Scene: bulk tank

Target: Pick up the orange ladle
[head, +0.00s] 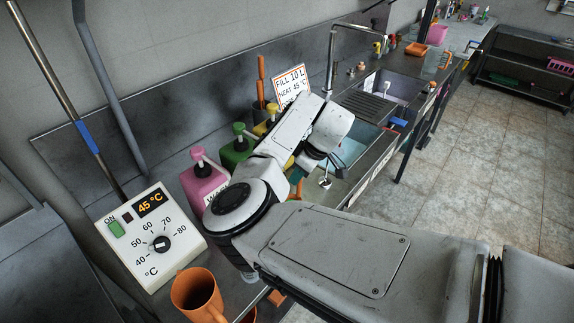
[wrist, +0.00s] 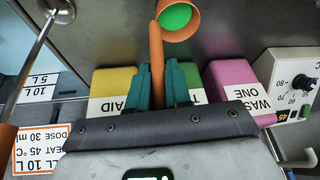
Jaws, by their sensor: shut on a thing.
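The orange ladle (wrist: 157,55) shows in the wrist view as an upright orange handle with a round cup at its top end, green inside. I cannot tell whether the green is liquid or the cup's lining. My gripper (wrist: 160,88) has its two teal fingers closed on the handle, one on each side. In the head view, my arm hides most of the gripper; a small bit of orange (head: 297,176) shows beside it, near the sink edge.
Pink (head: 204,181), green (head: 236,152) and yellow pump bottles stand along the wall. A control box (head: 150,235) reads 45 °C. An orange jug (head: 197,294) stands in front. A sign (head: 291,84) stands behind the arm, and a sink with bluish water (head: 351,151) lies right.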

